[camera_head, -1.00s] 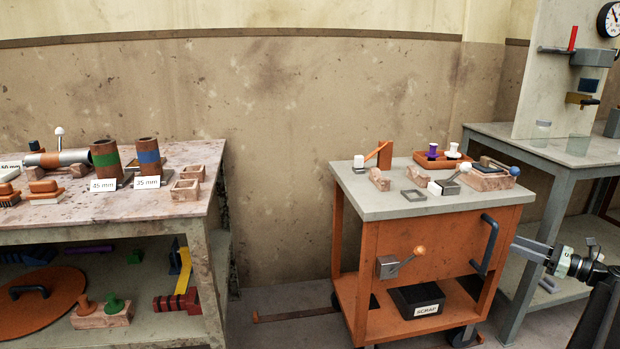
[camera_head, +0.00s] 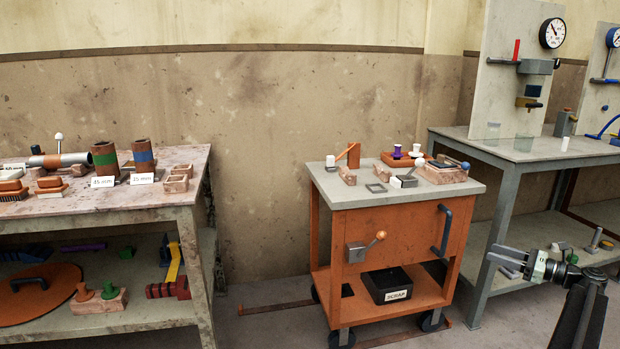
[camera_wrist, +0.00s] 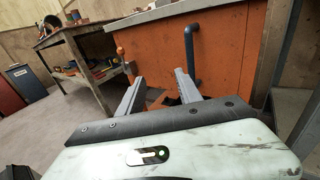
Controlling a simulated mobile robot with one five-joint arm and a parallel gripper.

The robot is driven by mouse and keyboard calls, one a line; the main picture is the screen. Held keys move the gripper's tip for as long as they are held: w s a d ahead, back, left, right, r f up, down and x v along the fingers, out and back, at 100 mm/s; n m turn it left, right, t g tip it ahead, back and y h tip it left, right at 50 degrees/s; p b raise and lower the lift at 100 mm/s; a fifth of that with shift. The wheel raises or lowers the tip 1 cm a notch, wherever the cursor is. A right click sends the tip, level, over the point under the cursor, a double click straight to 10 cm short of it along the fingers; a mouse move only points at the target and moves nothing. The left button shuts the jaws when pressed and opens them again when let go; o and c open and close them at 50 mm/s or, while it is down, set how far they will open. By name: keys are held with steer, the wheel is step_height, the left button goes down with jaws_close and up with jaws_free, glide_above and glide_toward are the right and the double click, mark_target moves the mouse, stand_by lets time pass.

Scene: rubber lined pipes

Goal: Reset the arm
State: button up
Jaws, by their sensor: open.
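My gripper (camera_head: 508,259) is at the lower right of the head view, in front of the grey bench on the right and to the right of the orange cart (camera_head: 393,235). Its fingers point left, toward the cart. In the wrist view my gripper (camera_wrist: 160,92) shows two grey fingers spread apart with nothing between them. The cart's orange side (camera_wrist: 235,55) and its dark blue handle (camera_wrist: 190,48) lie beyond the fingertips.
The cart carries small parts on its grey top, a lever (camera_head: 367,245) on its front and a black SCRAP bin (camera_head: 387,285) below. A stone-topped table (camera_head: 110,205) stands left. The grey bench (camera_head: 500,150) stands right. Floor between table and cart is mostly clear.

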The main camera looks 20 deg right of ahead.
steer(key=w+a+f+n+g+p, duration=0.1)
steer(key=w+a+f+n+g, duration=0.25)
steer(key=a, duration=0.75)
steer(key=w+a+f+n+g+p, duration=0.1)
steer(key=w+a+f+n+g, duration=0.2)
steer(key=a, duration=0.8)
steer(key=w+a+f+n+g+p, duration=0.1)
steer(key=w+a+f+n+g, duration=0.2)
steer(key=a, duration=0.8)
steer(key=s+a+f+n+g+h+p, duration=0.2)
steer(key=s+a+n+h, duration=0.15)
steer(key=a+n, duration=0.5)
steer(key=s+a+f+n+g+h+p, duration=0.1)
steer(key=s+a+f+n+g+h, duration=0.25)
steer(key=a, duration=0.75)
steer(key=s+a+n+h+p, duration=0.2)
steer(key=s+a+n, duration=0.3)
steer(key=a+n, duration=0.45)
step_height(320, 180, up, 38)
steer(key=w+m+p, duration=0.1)
steer(key=p, duration=3.6)
steer(key=shift+w+f, duration=0.2)
steer(key=shift+f, duration=0.05)
